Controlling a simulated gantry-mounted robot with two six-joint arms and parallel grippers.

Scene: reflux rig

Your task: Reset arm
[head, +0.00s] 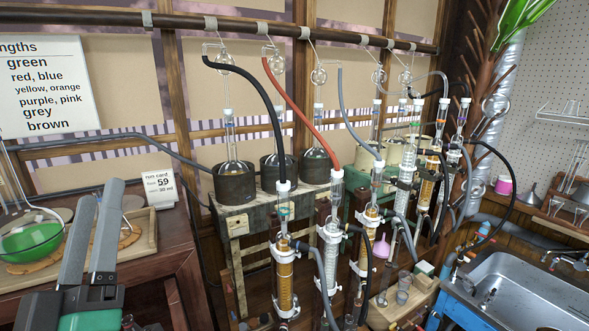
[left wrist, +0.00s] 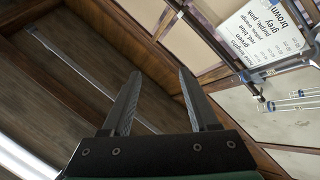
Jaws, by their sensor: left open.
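My left gripper (head: 91,232) is at the lower left of the head view, with its two grey fingers pointing up and apart. It is open and nothing is between the fingers. It appears in front of the wooden bench (head: 150,268) on the left; its exact height above the bench is hard to tell. In the left wrist view the same open gripper (left wrist: 158,88) points toward a wooden wall and ceiling area, with empty space between the fingers. My right gripper is not in view.
Flasks (head: 233,165), hoses and glass columns (head: 284,272) crowd the middle. A steel sink (head: 520,285) is at right. A sign (head: 46,86) hangs at left; it also shows in the left wrist view (left wrist: 262,35).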

